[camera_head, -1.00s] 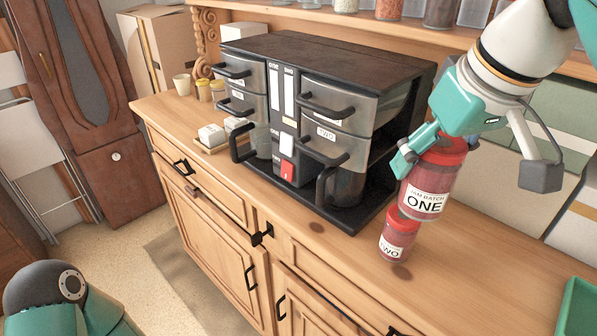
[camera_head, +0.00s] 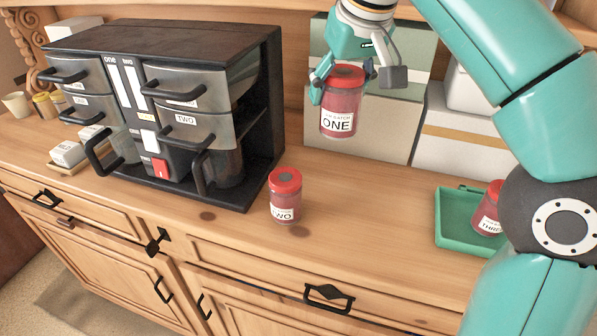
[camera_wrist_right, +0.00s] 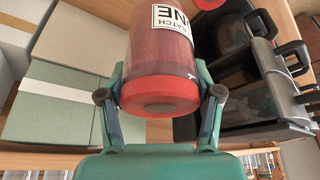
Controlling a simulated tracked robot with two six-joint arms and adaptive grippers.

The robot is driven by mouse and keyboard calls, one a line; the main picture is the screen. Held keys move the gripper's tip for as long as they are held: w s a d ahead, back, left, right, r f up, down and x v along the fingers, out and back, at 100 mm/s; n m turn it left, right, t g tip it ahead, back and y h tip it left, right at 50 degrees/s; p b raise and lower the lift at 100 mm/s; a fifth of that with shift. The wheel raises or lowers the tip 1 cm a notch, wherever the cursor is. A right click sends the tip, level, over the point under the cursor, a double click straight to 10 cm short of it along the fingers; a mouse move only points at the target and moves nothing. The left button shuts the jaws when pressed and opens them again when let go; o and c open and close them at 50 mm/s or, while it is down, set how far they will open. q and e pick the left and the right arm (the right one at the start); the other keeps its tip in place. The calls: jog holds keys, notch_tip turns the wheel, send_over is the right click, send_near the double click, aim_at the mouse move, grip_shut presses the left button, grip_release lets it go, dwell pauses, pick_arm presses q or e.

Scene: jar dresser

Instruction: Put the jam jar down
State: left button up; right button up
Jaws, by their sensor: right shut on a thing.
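The jam jar labelled ONE (camera_head: 341,104) has a red lid and red contents. My right gripper (camera_head: 342,84) is shut on it near the lid and holds it upright above the dresser top, in front of the boxes at the back. In the right wrist view the jar (camera_wrist_right: 160,50) sits between the two fingers of the gripper (camera_wrist_right: 160,100). A second jar, labelled TWO (camera_head: 285,198), stands on the wooden dresser top (camera_head: 345,215). A third jar, labelled THREE (camera_head: 488,212), is in a green tray (camera_head: 452,222), partly hidden by my right arm. My left gripper is not in view.
A black coffee machine (camera_head: 165,45) with carafes stands left of jar TWO. White boxes (camera_head: 465,140) and a green box (camera_head: 375,120) stand against the back. Bare wood lies between jar TWO and the tray. Dark round spots mark the wood.

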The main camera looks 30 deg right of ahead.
jog(key=shift+f+b, duration=2.7)
jog(key=shift+f, duration=7.05)
jog(key=shift+f, duration=0.1)
jog(key=o, duration=1.2)
